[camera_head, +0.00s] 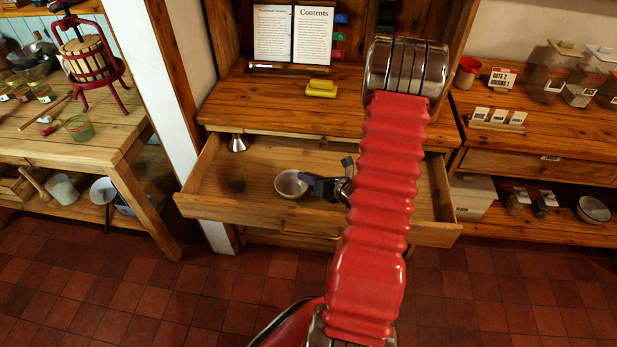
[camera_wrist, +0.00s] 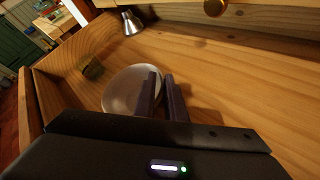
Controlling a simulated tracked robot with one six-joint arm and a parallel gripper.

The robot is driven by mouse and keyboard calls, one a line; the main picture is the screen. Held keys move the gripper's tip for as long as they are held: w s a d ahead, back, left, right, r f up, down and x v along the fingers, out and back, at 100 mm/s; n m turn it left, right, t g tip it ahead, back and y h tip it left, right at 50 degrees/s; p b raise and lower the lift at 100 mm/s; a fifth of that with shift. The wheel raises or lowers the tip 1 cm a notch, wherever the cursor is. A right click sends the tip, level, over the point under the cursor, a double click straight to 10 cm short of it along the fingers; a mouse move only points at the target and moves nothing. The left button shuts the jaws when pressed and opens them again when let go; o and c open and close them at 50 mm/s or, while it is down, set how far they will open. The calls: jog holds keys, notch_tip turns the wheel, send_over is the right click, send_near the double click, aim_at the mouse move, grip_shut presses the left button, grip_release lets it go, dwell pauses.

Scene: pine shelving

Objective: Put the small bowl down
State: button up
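The small bowl (camera_head: 291,184) is pale and round and is in the open wooden drawer. It looks upright, and it also shows in the wrist view (camera_wrist: 122,92). My gripper (camera_head: 308,184) reaches in from the right at the bowl's right rim. In the wrist view my gripper's two dark fingers (camera_wrist: 161,78) are a little apart, with a gap showing between them. The left finger overlaps the bowl, and the right finger is outside its rim. Whether the fingers touch the rim is hard to see. The bowl's near side is partly hidden by my gripper.
The drawer (camera_head: 235,212) also holds a metal funnel-like item (camera_head: 237,143) at back left and a small dark greenish object (camera_head: 236,185). Bare wood lies right of the bowl. The drawer walls surround my gripper. A yellow item (camera_head: 321,88) sits on the counter above.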

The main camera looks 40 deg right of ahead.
jog(key=o, duration=0.3)
jog(key=shift+r, duration=0.1)
jog(key=v, duration=1.2)
jog(key=shift+w, duration=0.1)
dwell(0.7)
